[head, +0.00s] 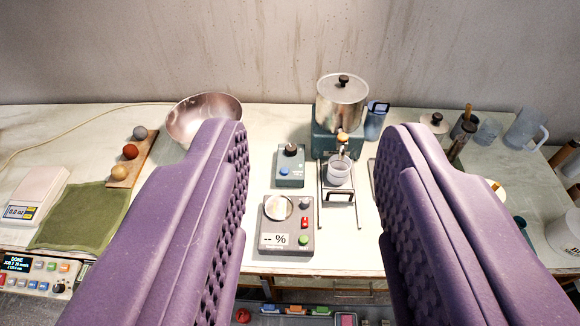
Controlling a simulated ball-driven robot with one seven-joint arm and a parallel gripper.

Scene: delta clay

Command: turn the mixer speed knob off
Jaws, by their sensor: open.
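My gripper (315,128) is open, its two purple padded fingers spread wide on either side of the middle of the bench. Nothing is between the pads. A small blue-grey control box (291,174) lies between the fingers in the picture, with a black knob (291,150) at its back and a blue button at its front left. It may be the mixer speed control; no label is readable. The knob's setting is too small to tell. The gripper does not appear to touch the box.
A lidded metal pot (342,101) stands on a teal base behind a small cup (339,172) on a wire stand. A metal bowl (204,116) is behind the left finger. Jugs and jars crowd the right.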

